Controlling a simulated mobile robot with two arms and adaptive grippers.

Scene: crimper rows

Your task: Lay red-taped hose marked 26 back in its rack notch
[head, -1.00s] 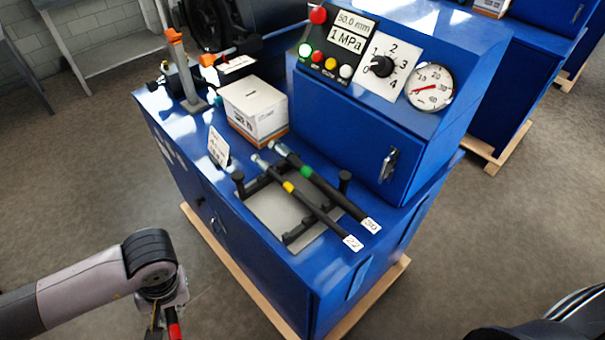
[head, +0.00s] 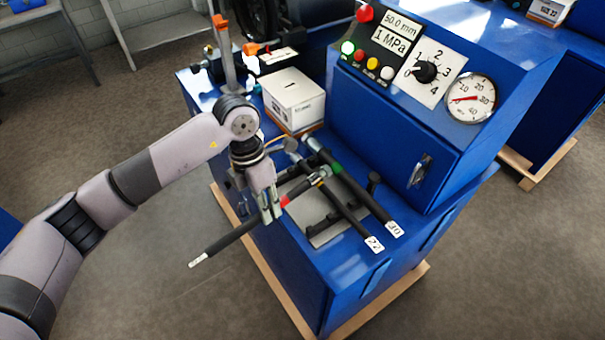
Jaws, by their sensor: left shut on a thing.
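My left gripper (head: 269,205) is shut on the red-taped hose (head: 228,239) beside its red tape (head: 285,201). The hose is black, with a metal fitting toward the upper right and a white end tag (head: 198,260) too small to read. It hangs slantwise, its tagged end out past the cabinet's left edge and its fitting end over the rack. The rack (head: 328,235) is a grey tray with black notched bars on the blue cabinet top. My gripper and the hose hide its left part. My right gripper is not in view.
A hose marked 22 (head: 350,216) and a green-taped hose marked 30 (head: 368,199) lie in the rack, side by side. A white box (head: 293,100) stands behind. The blue control housing (head: 390,130) rises on the right. Open floor lies left of the cabinet.

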